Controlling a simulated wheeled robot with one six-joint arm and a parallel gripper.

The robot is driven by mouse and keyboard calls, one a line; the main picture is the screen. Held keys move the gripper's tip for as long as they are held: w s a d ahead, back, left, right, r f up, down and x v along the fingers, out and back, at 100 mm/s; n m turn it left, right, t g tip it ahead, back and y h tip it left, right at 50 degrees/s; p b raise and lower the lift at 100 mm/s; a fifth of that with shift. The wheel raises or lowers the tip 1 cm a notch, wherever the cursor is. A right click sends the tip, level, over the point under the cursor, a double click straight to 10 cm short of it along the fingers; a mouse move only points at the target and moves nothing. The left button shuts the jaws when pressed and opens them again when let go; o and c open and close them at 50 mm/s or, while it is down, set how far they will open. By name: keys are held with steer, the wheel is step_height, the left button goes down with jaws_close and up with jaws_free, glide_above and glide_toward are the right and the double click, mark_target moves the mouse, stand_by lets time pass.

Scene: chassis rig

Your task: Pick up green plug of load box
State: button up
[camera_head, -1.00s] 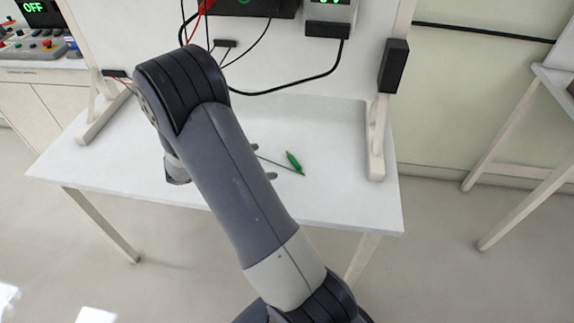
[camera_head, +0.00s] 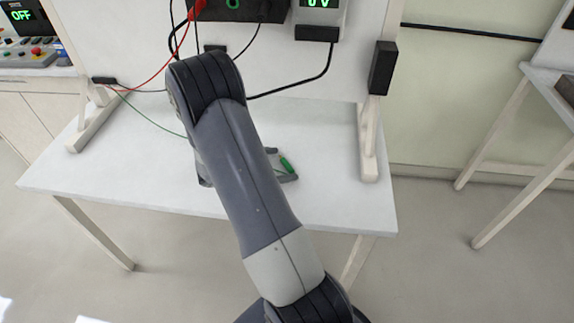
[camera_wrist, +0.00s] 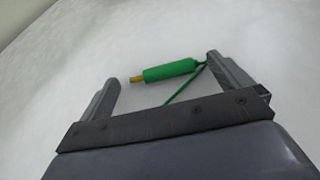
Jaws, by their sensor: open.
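The green plug (camera_wrist: 168,70) lies on the white table, its brass tip pointing left in the wrist view and its green cable running back from its right end. It also shows in the head view (camera_head: 286,164), just right of my arm. My gripper (camera_wrist: 162,75) is open, its two fingers spread on either side of the plug. The right finger is close to the plug's cable end; I cannot tell if they touch. The left finger is apart from the brass tip. In the head view my arm hides most of the gripper.
The white table (camera_head: 340,205) is mostly clear around the plug. A white upright panel (camera_head: 310,75) stands behind it, carrying a black box with a green socket (camera_head: 232,5) and a meter (camera_head: 318,18). Red, black and green cables hang there. A panel foot (camera_head: 368,150) stands at right.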

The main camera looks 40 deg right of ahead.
steer(key=c, duration=1.1)
steer(key=shift+o, duration=0.2)
step_height(320, 180, up, 10)
steer(key=shift+p, duration=0.45)
